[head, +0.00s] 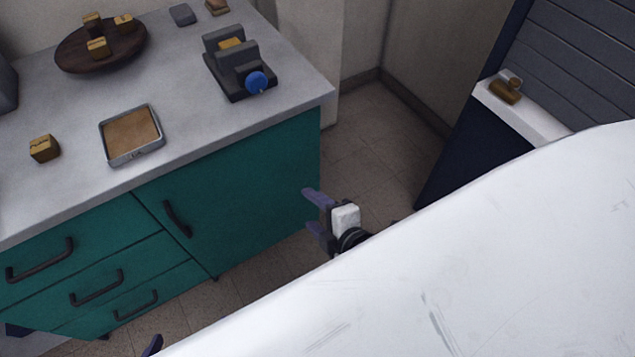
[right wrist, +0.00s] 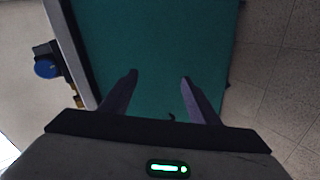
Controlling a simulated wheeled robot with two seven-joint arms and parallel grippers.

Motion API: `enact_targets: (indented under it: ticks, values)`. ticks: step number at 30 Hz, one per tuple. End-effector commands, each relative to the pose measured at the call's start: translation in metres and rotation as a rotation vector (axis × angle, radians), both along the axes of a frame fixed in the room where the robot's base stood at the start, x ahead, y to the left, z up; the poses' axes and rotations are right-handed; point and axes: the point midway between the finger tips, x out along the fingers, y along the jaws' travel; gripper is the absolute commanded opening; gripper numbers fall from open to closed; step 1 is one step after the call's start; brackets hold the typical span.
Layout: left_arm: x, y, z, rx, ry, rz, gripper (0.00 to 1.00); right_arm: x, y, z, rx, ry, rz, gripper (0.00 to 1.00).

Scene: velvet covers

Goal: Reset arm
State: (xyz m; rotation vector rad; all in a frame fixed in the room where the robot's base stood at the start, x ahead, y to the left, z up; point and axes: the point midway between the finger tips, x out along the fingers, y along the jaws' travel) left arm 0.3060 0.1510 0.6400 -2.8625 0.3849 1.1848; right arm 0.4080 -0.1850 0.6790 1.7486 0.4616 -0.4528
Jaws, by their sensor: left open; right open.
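My right gripper (head: 312,208) is open and empty in the head view, in front of the teal cabinet (head: 240,190) and below the counter edge. In the right wrist view the right gripper (right wrist: 158,78) has its two purple fingers apart with nothing between them, and the teal cabinet front (right wrist: 165,40) lies beyond. Only a small purple tip of my left gripper (head: 152,346) shows at the bottom edge of the head view. The rest of it is hidden or out of frame.
The grey counter (head: 200,180) holds a tray (head: 132,134), a wooden block (head: 44,148), a round dark board (head: 75,55) with blocks, and a dark fixture with a blue knob (head: 257,82). Floor (head: 375,135) is clear.

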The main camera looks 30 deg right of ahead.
Motion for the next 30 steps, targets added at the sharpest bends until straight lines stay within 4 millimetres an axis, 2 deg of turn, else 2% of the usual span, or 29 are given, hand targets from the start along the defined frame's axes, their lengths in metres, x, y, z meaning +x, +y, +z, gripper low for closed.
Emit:
enact_targets:
  ticks: [6,24,26,30]
  values:
    - [0.000,0.000,0.001,0.000,0.000,0.000,1.00,-0.013,-0.001,-0.009,0.107,0.038,-0.066,0.56]
    - [0.000,0.000,0.002,0.000,-0.001,0.000,1.00,-0.015,-0.001,-0.011,0.131,0.047,-0.079,0.56]
    - [0.000,0.000,0.002,-0.001,-0.001,0.001,1.00,-0.023,0.001,-0.017,0.201,0.075,-0.119,0.56]
    - [0.000,0.001,-0.002,-0.007,-0.004,0.009,1.00,-0.063,0.009,-0.040,0.566,0.213,-0.348,0.56]
